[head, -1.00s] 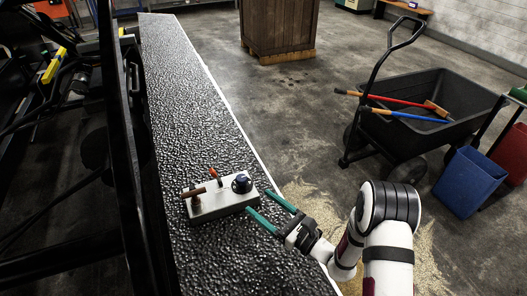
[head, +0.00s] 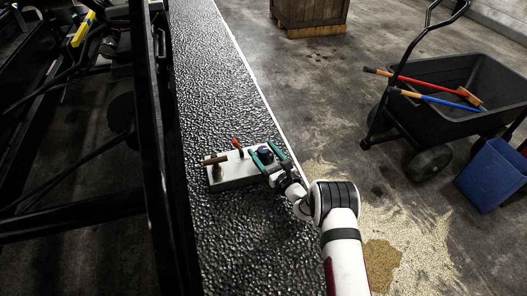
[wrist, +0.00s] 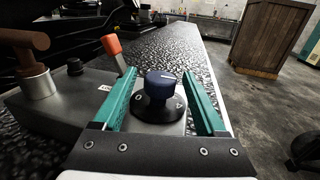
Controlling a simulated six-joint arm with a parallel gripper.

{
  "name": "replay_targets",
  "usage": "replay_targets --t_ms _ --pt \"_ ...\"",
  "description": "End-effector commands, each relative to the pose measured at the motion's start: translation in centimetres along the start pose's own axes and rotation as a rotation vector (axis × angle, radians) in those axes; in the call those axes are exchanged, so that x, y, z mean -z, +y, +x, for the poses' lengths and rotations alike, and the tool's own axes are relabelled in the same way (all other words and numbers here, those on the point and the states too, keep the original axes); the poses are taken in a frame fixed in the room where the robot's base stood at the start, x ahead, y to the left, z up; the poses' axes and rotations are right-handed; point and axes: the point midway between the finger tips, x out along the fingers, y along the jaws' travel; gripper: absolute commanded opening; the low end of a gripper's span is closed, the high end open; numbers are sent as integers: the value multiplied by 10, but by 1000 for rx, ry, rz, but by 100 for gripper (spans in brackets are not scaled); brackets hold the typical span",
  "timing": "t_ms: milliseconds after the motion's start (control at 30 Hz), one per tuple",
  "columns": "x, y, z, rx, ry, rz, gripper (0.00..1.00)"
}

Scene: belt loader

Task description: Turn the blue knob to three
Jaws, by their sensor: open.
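The blue knob (wrist: 160,87) stands on a round dark dial plate at the right end of a grey control box (wrist: 66,105). A pale line marks the knob's top; I cannot read the numbers around it. My gripper (wrist: 162,85) is open, with one teal finger on each side of the knob and a gap visible at both sides. In the head view the knob (head: 264,155) shows between the teal fingers of my gripper (head: 266,152), and the box (head: 235,174) lies on the black belt.
On the same box, an orange-tipped lever (wrist: 113,50) stands just left of my gripper, and a brown T-handle (wrist: 27,45) is farther left. The textured black belt (head: 205,80) runs away from me. A black cart (head: 460,90) and a blue bin (head: 490,175) stand at right.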

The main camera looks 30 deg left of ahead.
Motion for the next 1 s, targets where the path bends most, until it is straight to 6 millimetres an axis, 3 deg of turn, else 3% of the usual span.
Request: replay_targets --t_ms 200,600,800,1000 --pt "0 0 0 0 0 0 74" --pt "0 0 0 0 0 0 2" --pt "0 1 1 26 -1 2 0" --pt "0 4 2 238 -1 1 0"
